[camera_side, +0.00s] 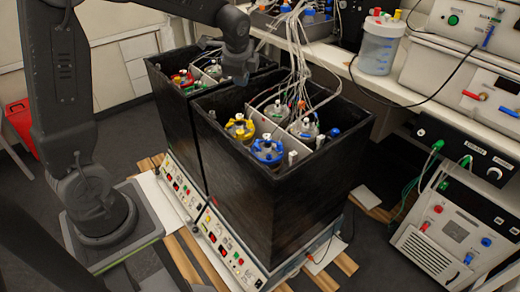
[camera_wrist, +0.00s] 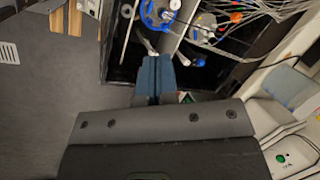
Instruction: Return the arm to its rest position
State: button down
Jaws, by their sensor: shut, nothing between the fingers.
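My gripper shows in the wrist view (camera_wrist: 157,80) as two blue-grey fingers pressed together, with nothing between them. In the side view my arm rises at the left, reaches across the top and bends down above the black shaker boxes. The wrist end hangs over the gap between the near box (camera_side: 300,205) and the far box (camera_side: 168,115). The fingertips are too dark and small to make out in the side view.
The near box holds vessels with yellow (camera_side: 239,127) and blue (camera_side: 268,150) caps. Many pale tubes (camera_side: 297,50) hang beside my wrist. A shelf with a clear jar (camera_side: 378,48) runs along the right. A red bin (camera_side: 22,125) stands at far left; floor there is open.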

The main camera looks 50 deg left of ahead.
jog(key=s+d+r+n+t+h, duration=0.1)
jog(key=s+d+r+n, duration=0.2)
jog(key=s, duration=0.8)
jog(key=s+d+r+n+t+h, duration=0.1)
jog(key=s+d+r+n+h, duration=0.1)
jog(key=s+d+n, duration=0.6)
jog(key=s+d, duration=0.3)
jog(key=shift+s+d+r+t, duration=0.25)
jog(key=shift+d+r+t, duration=0.05)
jog(key=shift+r+t, duration=0.1)
